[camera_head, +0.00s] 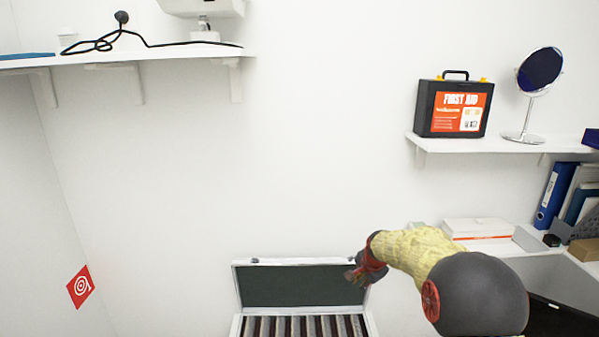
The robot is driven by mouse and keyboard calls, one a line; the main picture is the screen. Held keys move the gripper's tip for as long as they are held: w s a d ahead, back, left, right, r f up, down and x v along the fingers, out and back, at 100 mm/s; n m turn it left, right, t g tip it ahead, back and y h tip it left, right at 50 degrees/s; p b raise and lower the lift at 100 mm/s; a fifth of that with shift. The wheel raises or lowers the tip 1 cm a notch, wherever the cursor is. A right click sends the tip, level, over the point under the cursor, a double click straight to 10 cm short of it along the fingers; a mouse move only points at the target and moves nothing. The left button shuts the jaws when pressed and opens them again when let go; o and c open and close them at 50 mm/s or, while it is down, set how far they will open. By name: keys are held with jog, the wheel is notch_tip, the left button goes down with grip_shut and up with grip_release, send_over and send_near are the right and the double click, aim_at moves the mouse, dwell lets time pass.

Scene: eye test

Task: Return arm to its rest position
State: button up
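My arm (425,258) comes in from the lower right, with a dark grey rounded joint, a pale yellow section and red parts. My gripper (354,276) is at its left end, dark with red, in front of the right side of an open case's lid. The fingers are small and seen at an angle, so I cannot tell whether they are open or shut. No held object can be made out.
The open silver case (249,263) has a dark lid lining and several lengthwise strips inside. A right wall shelf (500,147) bears a first aid box (446,120) and a round mirror (540,70). Binders (555,193) stand lower right. A left shelf (110,55) holds a cable (160,45).

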jog(key=s+a+f+n+g+b, duration=0.15)
jog(key=s+n+b, duration=0.4)
jog(key=s, duration=0.95)
jog(key=s+a+f+n+g+b, duration=0.15)
jog(key=s+n+b, duration=0.35)
jog(key=s, duration=1)
jog(key=s+f+t+b, duration=0.1)
jog(key=s+f+b, duration=0.3)
jog(key=s+b, duration=0.4)
jog(key=s+f+n+t+b, duration=0.1)
jog(key=s+f+b, duration=0.3)
jog(key=s+b, duration=0.5)
jog(key=shift+s+a+t+b, duration=0.25)
jog(key=shift+s+t, duration=0.25)
jog(key=shift+s, duration=0.25)
jog(key=shift+n, duration=0.25)
